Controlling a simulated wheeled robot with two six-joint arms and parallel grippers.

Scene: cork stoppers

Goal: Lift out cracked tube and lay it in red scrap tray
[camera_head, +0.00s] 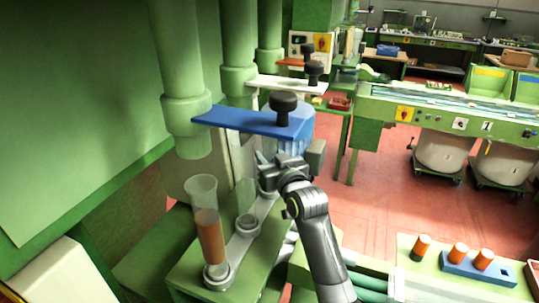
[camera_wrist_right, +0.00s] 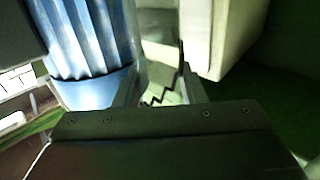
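My right gripper (camera_head: 264,162) is at the row of sockets on the green stand, in front of the blue plate. In the right wrist view a clear tube (camera_wrist_right: 165,75) with a jagged black crack lies between its fingers (camera_wrist_right: 165,90). Whether the fingers touch the glass I cannot tell. In the head view the clear glass is faint beside the gripper. A tube with brown contents (camera_head: 209,238) stands upright in the near socket. A red edge (camera_head: 533,272) shows at the right border, perhaps the scrap tray, mostly cut off. My left gripper is not in view.
A blue plate (camera_head: 240,121) with a black knob (camera_head: 284,108) overhangs the stand. A blue ribbed part (camera_wrist_right: 90,40) is close to the left of my right gripper, a pale block (camera_wrist_right: 218,35) to its right. A blue rack (camera_head: 475,272) with orange-topped stoppers is on the right table.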

